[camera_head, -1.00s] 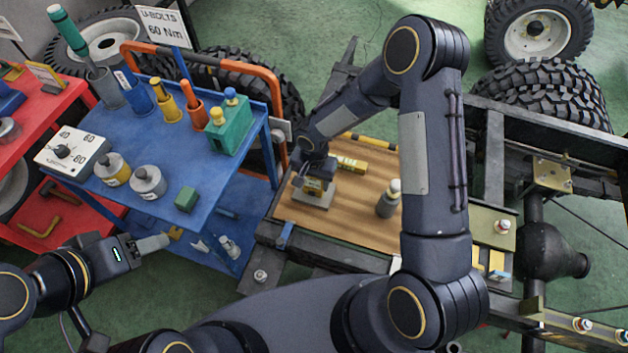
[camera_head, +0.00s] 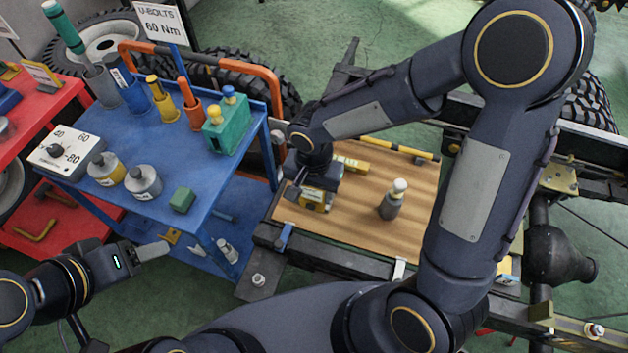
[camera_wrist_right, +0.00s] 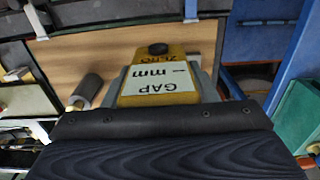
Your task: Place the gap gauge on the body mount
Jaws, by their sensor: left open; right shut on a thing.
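The gap gauge (camera_wrist_right: 172,75) is a yellow block with a white label reading GAP mm and a black knob. It sits between the grey fingers of my right gripper (camera_wrist_right: 168,85) in the right wrist view. In the head view the gauge (camera_head: 315,199) shows as a small yellow block under the right gripper, over the left part of the wooden board; its exact height is unclear. My left gripper (camera_head: 152,251) is open and empty, low beside the blue cart. Gold-coloured brackets (camera_head: 560,179) sit on the chassis at right; I cannot tell which is the body mount.
The blue cart (camera_head: 140,163) with several tools stands at left. My right arm hides part of the chassis.

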